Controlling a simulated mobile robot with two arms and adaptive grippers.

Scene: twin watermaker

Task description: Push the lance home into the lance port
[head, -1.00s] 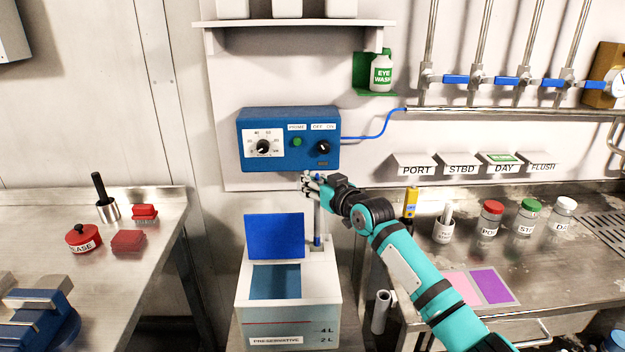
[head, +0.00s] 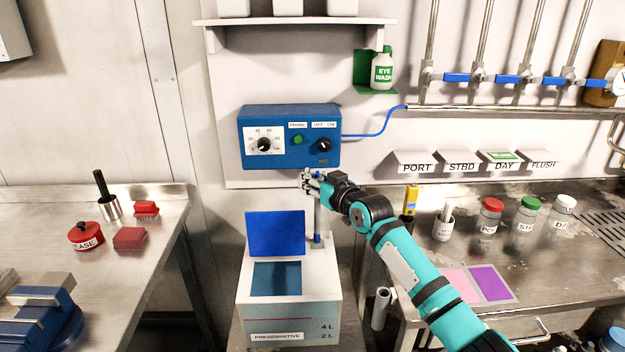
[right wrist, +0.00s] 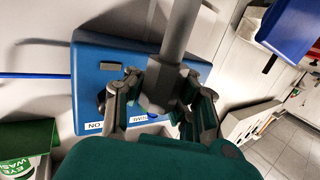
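The lance (head: 318,218) is a grey upright tube at the back right of the white preservative tank (head: 320,290). Its lower end meets a blue piece (head: 317,239) at the tank top, where the lance port appears to be; I cannot tell how deep it sits. My right gripper (head: 313,181) is at the lance's upper part, below the blue control box. In the right wrist view, the grey lance (right wrist: 183,35) runs between the fingers of my right gripper (right wrist: 168,85), which look closed around it. My left gripper is not in view.
The blue control box (head: 290,138) hangs on the wall just above the gripper. The tank's blue lid (head: 275,233) stands open left of the lance. A bench with capped jars (head: 490,217) is on the right; another bench (head: 170,235) is on the left.

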